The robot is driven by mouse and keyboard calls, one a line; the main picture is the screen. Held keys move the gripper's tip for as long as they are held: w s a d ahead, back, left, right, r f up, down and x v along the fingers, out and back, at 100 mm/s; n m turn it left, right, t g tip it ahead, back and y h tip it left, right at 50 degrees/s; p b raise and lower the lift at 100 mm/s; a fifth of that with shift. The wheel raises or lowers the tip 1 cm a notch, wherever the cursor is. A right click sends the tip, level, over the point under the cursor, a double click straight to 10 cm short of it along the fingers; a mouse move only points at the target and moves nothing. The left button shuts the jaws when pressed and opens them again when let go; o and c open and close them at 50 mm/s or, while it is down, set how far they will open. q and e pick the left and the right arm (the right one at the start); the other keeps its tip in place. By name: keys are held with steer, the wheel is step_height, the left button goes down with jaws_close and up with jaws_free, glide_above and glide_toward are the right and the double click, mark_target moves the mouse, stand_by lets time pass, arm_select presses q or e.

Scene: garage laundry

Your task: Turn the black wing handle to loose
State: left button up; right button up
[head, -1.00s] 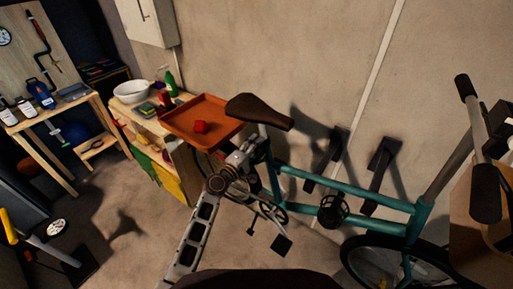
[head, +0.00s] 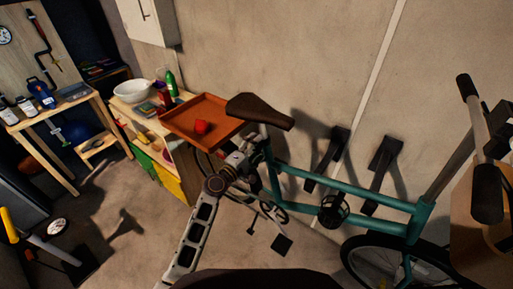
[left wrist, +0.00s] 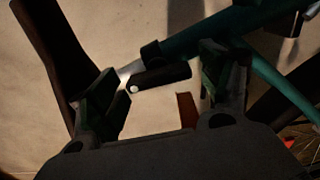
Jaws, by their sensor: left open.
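The black wing handle (left wrist: 165,78) shows in the left wrist view as a short dark lever with a bright round spot at its left end. It sits by a dark collar (left wrist: 150,54) where the bright seat post meets the teal bicycle frame (left wrist: 225,35). My left gripper (left wrist: 163,88) is open, one finger on each side of the handle in that view; I cannot tell whether either touches it. In the head view my left gripper (head: 241,161) is below the brown saddle (head: 260,110), beside the seat post, and the handle cannot be made out there. My right gripper is not in view.
An orange tray (head: 180,125) with a red block (head: 201,127) is close behind my left gripper, at the shelf's end. The bicycle's handlebar (head: 455,160) rises at the right.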

arm_select(q)
steer(key=v, duration=1.1)
steer(key=shift+s+a, duration=0.15)
steer(key=shift+s, duration=0.05)
steer(key=shift+m, duration=0.3)
stand_by(0.5)
